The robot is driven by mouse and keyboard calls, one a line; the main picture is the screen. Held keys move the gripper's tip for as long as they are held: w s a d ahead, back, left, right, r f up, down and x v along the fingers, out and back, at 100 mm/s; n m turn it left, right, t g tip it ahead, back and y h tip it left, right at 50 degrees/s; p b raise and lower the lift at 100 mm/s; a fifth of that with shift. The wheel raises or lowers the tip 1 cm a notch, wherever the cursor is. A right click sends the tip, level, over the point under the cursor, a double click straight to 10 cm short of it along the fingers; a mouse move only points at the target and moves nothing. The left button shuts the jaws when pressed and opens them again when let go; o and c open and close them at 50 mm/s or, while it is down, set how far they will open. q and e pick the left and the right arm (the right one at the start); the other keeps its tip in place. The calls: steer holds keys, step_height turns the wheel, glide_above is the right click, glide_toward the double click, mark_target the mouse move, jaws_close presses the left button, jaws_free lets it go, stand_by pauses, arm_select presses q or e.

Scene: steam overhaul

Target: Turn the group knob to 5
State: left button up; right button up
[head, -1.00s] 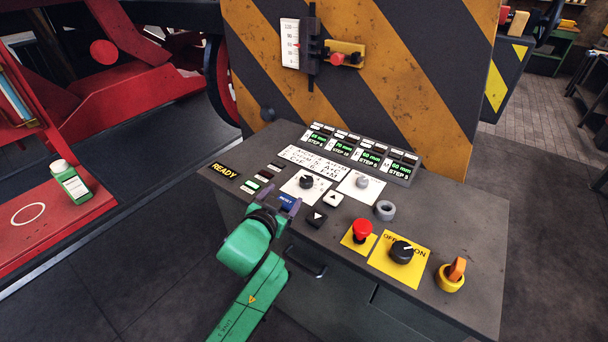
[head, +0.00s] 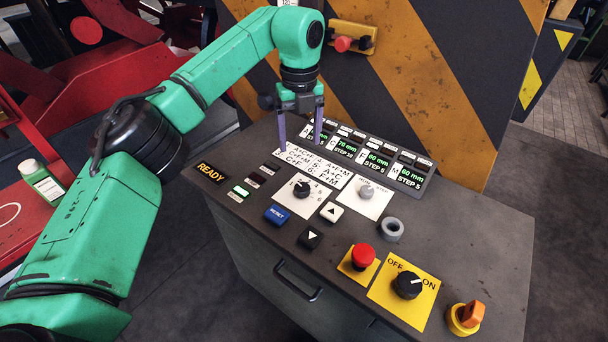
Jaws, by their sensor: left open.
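The group knob (head: 302,188) is a small black knob on a white plate with numbers around it, on the sloping top of the grey console. Which number its pointer marks is too small to tell. My left gripper (head: 300,146) points down with its two purple-grey fingers apart and nothing between them. In the picture it is above and behind the knob, over the printed group list card (head: 312,168), apart from the knob. My right gripper is not in view.
Beside the knob are a grey step knob (head: 366,192), a blue RESET button (head: 277,214) and two arrow buttons. A red mushroom button (head: 362,256), a black OFF/ON switch (head: 407,285) and an orange key switch (head: 467,316) stand to the right. A striped panel rises behind.

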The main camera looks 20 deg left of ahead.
arm_select(q)
steer(key=p, duration=0.1)
glide_toward(302, 187)
step_height(302, 187, down, 8)
steer(key=shift+f+p, duration=0.1)
steer(key=shift+p, duration=1.05)
steer(key=shift+f, duration=0.15)
jaws_close()
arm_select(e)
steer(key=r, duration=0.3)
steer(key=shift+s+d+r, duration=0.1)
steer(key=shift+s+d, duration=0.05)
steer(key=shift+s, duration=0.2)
